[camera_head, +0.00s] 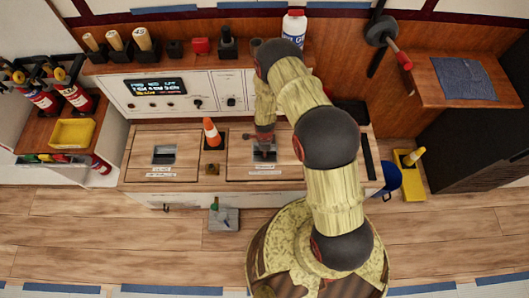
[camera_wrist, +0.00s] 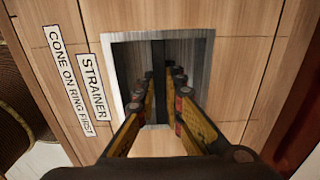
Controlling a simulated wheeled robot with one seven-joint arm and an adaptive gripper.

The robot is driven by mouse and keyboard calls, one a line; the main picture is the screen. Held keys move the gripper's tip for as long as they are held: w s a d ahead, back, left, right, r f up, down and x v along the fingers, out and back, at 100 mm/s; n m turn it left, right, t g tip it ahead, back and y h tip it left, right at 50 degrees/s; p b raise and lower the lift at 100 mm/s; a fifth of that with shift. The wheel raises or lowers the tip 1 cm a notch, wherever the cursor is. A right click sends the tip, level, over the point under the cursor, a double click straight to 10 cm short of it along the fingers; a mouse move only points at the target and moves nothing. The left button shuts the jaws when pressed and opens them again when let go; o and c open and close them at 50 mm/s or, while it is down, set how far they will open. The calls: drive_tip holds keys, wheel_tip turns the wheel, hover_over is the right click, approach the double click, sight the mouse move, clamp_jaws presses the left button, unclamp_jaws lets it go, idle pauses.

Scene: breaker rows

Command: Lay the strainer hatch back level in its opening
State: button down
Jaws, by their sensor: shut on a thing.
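The strainer hatch (camera_head: 240,171) is a pale wooden panel in the counter top, right of the orange cone. In the wrist view the panel (camera_wrist: 243,40) carries a metal-edged recess with a dark bar (camera_wrist: 158,55) across it. My gripper (camera_head: 264,150) points down at the panel. Its fingers (camera_wrist: 164,76) reach into the recess and are shut on the bar, one on each side. The hatch looks about level with the counter, but a slight tilt cannot be told. My arm and fingers hide part of the panel and bar.
An orange and white cone (camera_head: 211,131) stands on the counter left of the hatch. A second panel with a recess (camera_head: 163,154) lies further left. A label (camera_wrist: 91,86) reads "STRAINER". The control panel (camera_head: 180,92) rises behind. A blue bucket (camera_head: 388,178) stands at the right.

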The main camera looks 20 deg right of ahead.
drive_tip(key=shift+w+f+b, duration=0.1)
drive_tip(key=shift+f+b, duration=0.3)
drive_tip(key=shift+f, duration=0.15)
drive_tip(key=c, duration=1.8)
unclamp_jaws()
drive_tip(key=shift+s, duration=0.2)
wheel_tip(320, 180, up, 12)
drive_tip(key=shift+w, duration=0.1)
